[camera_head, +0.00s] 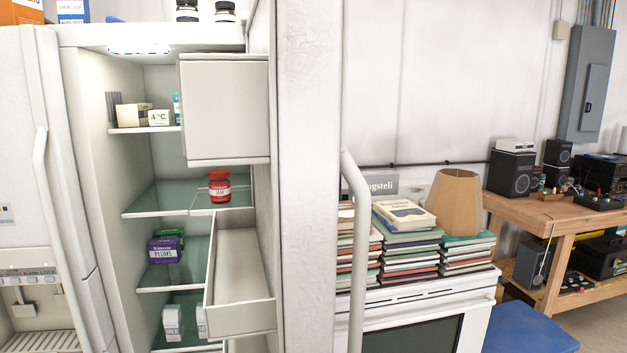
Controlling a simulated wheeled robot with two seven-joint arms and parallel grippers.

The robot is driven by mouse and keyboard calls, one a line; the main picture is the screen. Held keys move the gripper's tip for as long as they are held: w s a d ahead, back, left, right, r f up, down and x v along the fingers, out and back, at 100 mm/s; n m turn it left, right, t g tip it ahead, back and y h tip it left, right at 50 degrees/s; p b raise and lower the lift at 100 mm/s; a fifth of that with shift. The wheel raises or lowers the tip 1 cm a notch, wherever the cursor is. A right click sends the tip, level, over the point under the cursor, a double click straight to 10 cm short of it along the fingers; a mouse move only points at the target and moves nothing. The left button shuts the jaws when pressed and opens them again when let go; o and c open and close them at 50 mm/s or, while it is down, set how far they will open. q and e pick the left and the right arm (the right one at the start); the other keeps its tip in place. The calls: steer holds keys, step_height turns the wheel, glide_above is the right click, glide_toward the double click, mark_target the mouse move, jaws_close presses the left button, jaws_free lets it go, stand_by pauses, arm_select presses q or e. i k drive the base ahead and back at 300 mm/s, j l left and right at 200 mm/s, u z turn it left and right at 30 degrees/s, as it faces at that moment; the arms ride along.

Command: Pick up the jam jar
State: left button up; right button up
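A red jar (219,190) with a red lid and a white label stands upright on a glass shelf in the open fridge, near the right side of the shelf. It looks like the jam jar, though its label is too small to read surely. It is partly above the open lower drawer and clear of it. Neither of my grippers is in view.
The fridge door (308,200) stands open at the right. An upper drawer (225,112) and a lower drawer (240,290) stick out on the right side. A purple plums container (164,250) sits a shelf below. Stacked books (408,240) and a lampshade (457,202) stand beyond the door.

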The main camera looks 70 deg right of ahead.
mark_target(219, 188)
steer(key=i+z, duration=0.2)
steer(key=z, duration=0.25)
steer(key=i+l+z, duration=0.1)
steer(key=z, duration=0.35)
steer(key=i+j+z, duration=0.1)
steer(key=i+z, duration=0.15)
steer(key=z, duration=0.25)
steer(key=i+j+z, duration=0.1)
steer(key=z, duration=0.35)
steer(key=i+j, duration=0.05)
